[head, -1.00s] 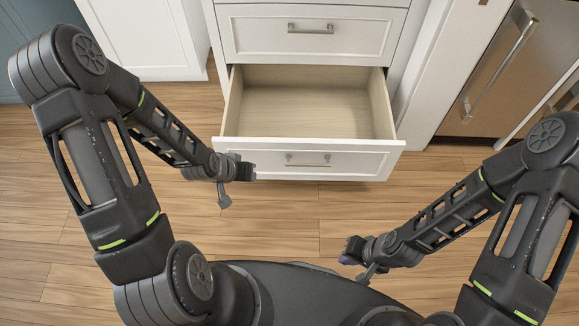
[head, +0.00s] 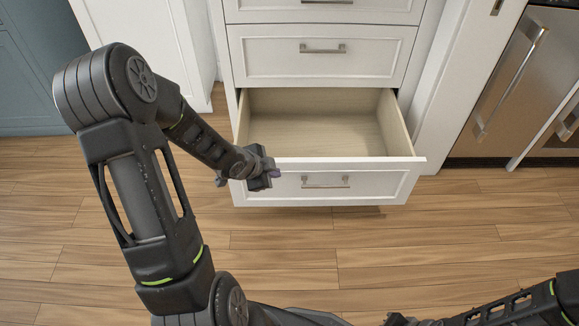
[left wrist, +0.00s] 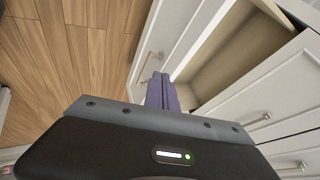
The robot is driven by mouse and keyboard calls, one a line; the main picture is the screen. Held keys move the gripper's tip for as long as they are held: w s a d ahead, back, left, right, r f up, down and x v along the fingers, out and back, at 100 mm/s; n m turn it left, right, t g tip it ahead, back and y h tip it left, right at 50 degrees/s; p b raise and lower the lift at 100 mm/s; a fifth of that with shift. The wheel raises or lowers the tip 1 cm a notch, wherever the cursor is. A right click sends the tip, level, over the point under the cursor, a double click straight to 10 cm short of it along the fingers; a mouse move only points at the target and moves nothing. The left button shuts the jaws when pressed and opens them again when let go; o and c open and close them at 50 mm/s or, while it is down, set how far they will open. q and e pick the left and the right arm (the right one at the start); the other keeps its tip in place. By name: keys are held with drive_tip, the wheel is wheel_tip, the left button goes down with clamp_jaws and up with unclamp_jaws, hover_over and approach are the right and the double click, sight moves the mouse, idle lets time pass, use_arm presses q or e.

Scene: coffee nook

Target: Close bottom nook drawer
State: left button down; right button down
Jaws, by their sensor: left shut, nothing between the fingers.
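The bottom drawer (head: 385,184) is white with a metal handle (head: 325,182) and stands pulled out from the cabinet. Its pale wooden inside is empty where I can see it. My left gripper (head: 275,174) is shut and empty at the upper left corner of the drawer front; I cannot tell whether it touches. In the left wrist view the shut purple fingers (left wrist: 161,92) lie over the near end of the drawer front (left wrist: 146,68). My right gripper (head: 397,321) is only partly in view at the bottom edge, low and away from the drawer.
A shut drawer (head: 375,55) is above the open one. A white cabinet (head: 150,50) stands at left, a steel appliance (head: 500,90) at right. The wood floor (head: 450,230) in front is clear.

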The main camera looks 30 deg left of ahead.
use_arm(q)
drive_tip(key=shift+f, duration=0.1)
drive_tip(key=b, duration=0.5)
approach(293, 168)
wheel_tip(293, 168, down, 4)
drive_tip(key=w+d, duration=0.1)
drive_tip(key=w, duration=0.1)
drive_tip(key=shift+w+a+p, duration=0.3)
drive_tip(key=shift+w, duration=0.1)
drive_tip(key=shift+r, duration=0.2)
